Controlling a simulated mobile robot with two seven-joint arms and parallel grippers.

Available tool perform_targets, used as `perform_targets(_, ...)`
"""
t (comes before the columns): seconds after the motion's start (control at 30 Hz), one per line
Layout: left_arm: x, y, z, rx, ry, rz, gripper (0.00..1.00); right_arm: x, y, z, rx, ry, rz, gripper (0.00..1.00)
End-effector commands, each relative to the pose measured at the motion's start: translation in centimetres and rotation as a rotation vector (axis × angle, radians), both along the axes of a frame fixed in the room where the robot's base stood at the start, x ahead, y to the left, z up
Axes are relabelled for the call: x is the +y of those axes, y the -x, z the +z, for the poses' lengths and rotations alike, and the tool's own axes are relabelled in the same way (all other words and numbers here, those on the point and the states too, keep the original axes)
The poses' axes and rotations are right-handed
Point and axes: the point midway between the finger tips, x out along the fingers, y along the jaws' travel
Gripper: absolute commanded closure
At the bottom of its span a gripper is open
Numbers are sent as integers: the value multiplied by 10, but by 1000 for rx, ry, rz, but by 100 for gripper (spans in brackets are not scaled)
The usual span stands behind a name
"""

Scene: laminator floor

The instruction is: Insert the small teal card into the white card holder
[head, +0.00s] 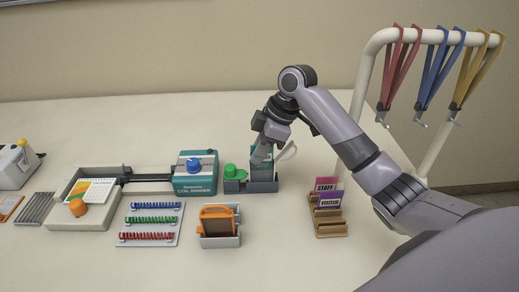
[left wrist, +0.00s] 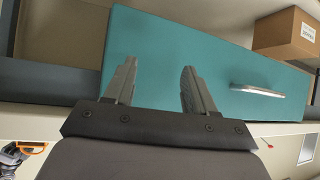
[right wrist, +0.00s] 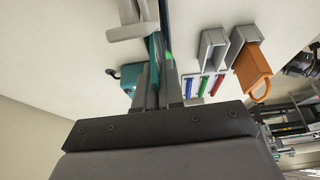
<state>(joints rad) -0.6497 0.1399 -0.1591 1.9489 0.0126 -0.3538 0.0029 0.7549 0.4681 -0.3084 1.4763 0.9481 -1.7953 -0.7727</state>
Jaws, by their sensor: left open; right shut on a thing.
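My right gripper (head: 262,158) is lowered at the grey tray (head: 262,187), which has a green knob at its left end. It is shut on a thin teal piece, seen edge-on between the fingers in the right wrist view (right wrist: 153,72); it looks like the teal card. A white curved piece (head: 288,151) is just right of the gripper, and a pale piece (right wrist: 130,28) shows beyond the fingers; I cannot tell if either is the card holder. The fingers hide how card and tray meet. My left gripper (left wrist: 157,80) is open and empty, outside the head view.
A teal coil binder (head: 195,180) stands left of the tray. An orange item in a grey holder (head: 220,240) is in front, and a brown rack (head: 328,228) with STAFF and VISITOR cards is to the right. Lanyards (head: 430,70) hang from a rail. A teal drawer front (left wrist: 150,40) faces my left gripper.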

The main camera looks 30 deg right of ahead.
Motion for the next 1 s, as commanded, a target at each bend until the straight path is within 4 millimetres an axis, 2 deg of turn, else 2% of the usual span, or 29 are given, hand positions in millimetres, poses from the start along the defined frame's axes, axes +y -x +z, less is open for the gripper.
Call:
perform_targets(0.03, 0, 0, -1, 0, 0, 0, 45, 0, 5, -15, 32, 10, 3, 100)
perform_targets(0.47, 0, 0, -2, -1, 0, 0, 45, 1, 5, -16, 34, 11, 3, 100)
perform_targets(0.5, 0, 0, -2, -1, 0, 0, 45, 1, 5, -16, 34, 11, 3, 86)
perform_targets(0.57, 0, 0, -2, -1, 0, 0, 45, 1, 5, -16, 35, 12, 3, 68)
perform_targets(0.77, 0, 0, 0, -1, 0, 0, 45, 1, 5, -14, 35, 12, 3, 67)
perform_targets(1.0, 0, 0, 14, -1, 0, 0, 45, 1, 6, 0, 36, 11, 3, 67)
